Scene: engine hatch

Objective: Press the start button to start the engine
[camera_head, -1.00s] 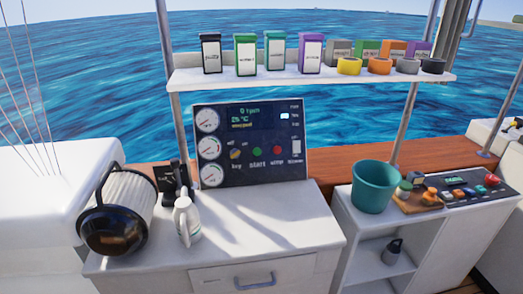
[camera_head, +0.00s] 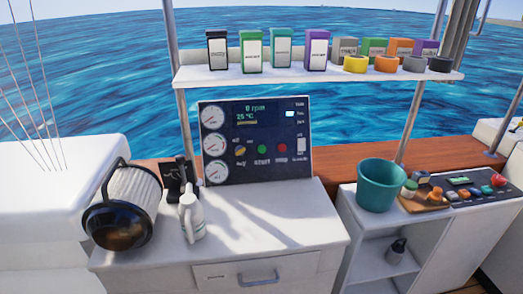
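The engine panel (camera_head: 225,174) is a dark upright board at the back of the white cabinet, in the head view. The green start button (camera_head: 262,149) sits in its lower middle, with a START label below it. A red stop button (camera_head: 282,148) is just to its right. A yellow key switch (camera_head: 240,151) is to its left. The display at the top of the panel reads 0 rpm. Neither of my grippers shows in the head view.
A teal bucket (camera_head: 380,186) stands at right. A shelf (camera_head: 320,78) with boxes and rolls hangs above. The cabinet top (camera_head: 275,225) before the panel is mostly clear.

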